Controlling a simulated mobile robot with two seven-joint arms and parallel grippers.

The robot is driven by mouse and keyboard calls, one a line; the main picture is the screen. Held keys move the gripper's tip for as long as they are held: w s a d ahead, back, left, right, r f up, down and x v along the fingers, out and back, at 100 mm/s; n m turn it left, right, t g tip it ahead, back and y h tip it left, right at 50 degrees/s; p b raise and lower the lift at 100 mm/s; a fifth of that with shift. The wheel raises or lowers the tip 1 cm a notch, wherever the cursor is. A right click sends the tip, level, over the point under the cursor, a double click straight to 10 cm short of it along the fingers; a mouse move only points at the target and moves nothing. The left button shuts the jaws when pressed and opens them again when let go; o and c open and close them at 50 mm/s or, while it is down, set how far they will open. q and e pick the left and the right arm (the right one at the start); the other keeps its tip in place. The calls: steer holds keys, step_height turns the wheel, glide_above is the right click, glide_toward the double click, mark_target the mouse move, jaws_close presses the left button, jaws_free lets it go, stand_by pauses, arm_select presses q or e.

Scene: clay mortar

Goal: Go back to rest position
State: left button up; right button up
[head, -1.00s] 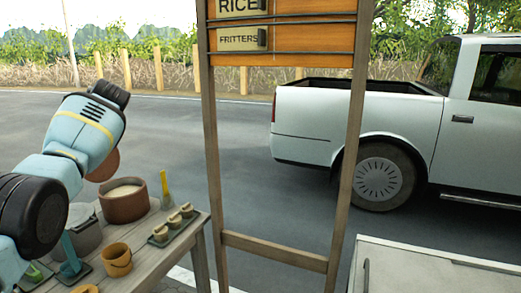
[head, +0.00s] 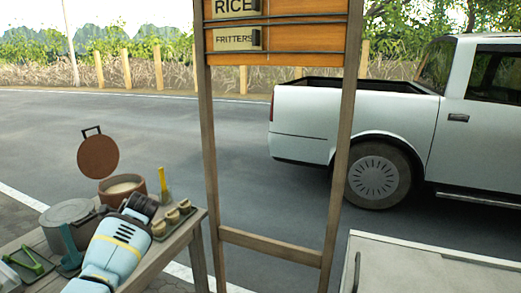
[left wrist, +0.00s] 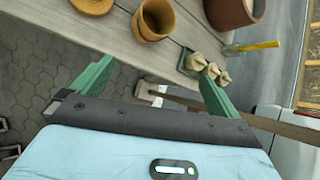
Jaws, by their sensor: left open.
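My left gripper (left wrist: 152,88) shows in the left wrist view with its green fingers spread wide and nothing between them. It is beside the wooden table (left wrist: 115,35), over grey paving. A small brown clay mortar-like cup (left wrist: 155,22) stands upright on the table beyond the fingers, apart from them. The arm hides the spot where the cup stood. My right gripper is in neither view.
A larger clay pot (head: 122,190), a grey lidded pot (head: 66,213), a tray of dumplings (head: 172,222) and a yellow-handled brush (head: 164,185) stand on the table. A wooden sign frame (head: 270,243) stands right of it. A white truck (head: 320,120) is beyond.

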arm_select(q)
steer(key=s+d+f+n+t+h, duration=0.15)
steer(key=s+f, duration=0.25)
steer(key=f, duration=0.4)
steer(key=s+d+f+n+g+h, duration=0.1)
steer(key=s+d+f, duration=0.2)
steer(key=f, duration=0.6)
steer(key=s+d+f+n+t+h, duration=0.1)
steer(key=s+d+f+n, duration=0.15)
steer(key=s+f, duration=0.45)
steer(key=s+d+f+n+h, duration=0.1)
steer(key=s+d+f+n, duration=0.1)
steer(key=s+d+f, duration=0.45)
steer(key=s+d+r+n+h, duration=0.1)
steer(key=s+n, duration=0.4)
steer(key=s, duration=1)
steer(key=s+d+r+n+t+h, duration=0.1)
steer(key=s+d+r+n+h, duration=0.1)
steer(key=s, duration=1.4)
steer(key=d+n+h, duration=0.1)
steer(key=d+n, duration=0.1)
steer(key=n, duration=0.1)
steer(key=shift+s, duration=0.3)
